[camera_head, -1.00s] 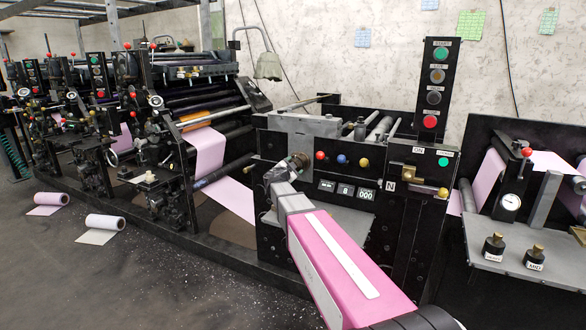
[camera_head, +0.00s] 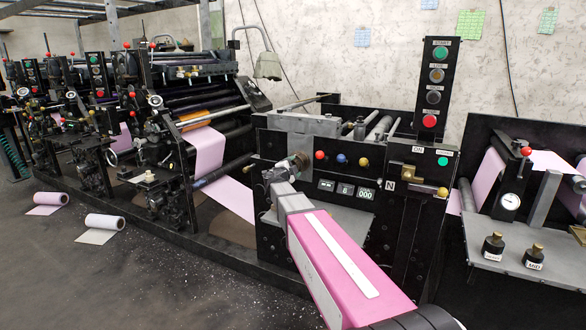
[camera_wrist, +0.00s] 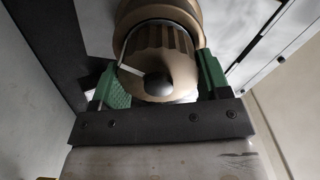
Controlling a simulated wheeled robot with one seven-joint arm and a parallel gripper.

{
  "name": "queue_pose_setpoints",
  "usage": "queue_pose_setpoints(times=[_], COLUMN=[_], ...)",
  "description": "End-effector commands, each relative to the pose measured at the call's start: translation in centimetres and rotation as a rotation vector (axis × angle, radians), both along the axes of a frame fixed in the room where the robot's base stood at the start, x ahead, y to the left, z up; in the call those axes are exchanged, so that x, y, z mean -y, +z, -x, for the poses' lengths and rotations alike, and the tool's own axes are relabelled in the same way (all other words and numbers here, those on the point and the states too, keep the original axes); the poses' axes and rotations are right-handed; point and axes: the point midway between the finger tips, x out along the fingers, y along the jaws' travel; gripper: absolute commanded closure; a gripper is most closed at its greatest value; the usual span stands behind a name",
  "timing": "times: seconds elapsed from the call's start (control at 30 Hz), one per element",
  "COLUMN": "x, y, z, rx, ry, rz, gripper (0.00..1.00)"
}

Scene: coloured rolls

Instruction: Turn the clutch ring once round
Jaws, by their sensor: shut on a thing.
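The clutch ring (camera_wrist: 178,62) is a bronze-brown ribbed ring with a dark round knob at its middle, seen close up in the wrist view. A thin pale pointer or pin lies across its face. The green-padded fingers of my gripper (camera_wrist: 160,88) stand on either side of the ring and are shut on it. In the head view the ring (camera_head: 301,161) sticks out of the front of the black machine, partly hidden by my gripper (camera_head: 281,172). My pink arm reaches up to it from the lower right.
Right of the ring are a red, a blue and a yellow knob (camera_head: 341,159), a counter display (camera_head: 346,190) and a brass switch (camera_head: 412,173). A column of buttons (camera_head: 435,85) stands above. Paper rolls (camera_head: 104,221) lie on the floor at left.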

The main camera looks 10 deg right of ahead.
Motion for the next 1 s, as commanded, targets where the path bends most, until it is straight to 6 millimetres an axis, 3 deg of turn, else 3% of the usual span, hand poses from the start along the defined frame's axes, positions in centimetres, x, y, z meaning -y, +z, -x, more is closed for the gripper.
queue_pose_setpoints(times=[0.7, 0.73, 0.8, 1.0], x=[-0.02, -0.02, -0.02, -0.01], y=[-0.22, -0.22, -0.19, -0.11], z=[0.21, 0.21, 0.18, 0.09], rx=[0.021, 0.02, 0.02, 0.022], ry=[0.0, 0.0, 0.0, 0.0], rz=[-0.037, -0.036, -0.036, -0.034], gripper=[0.73, 0.24, 0.05, 0.05])
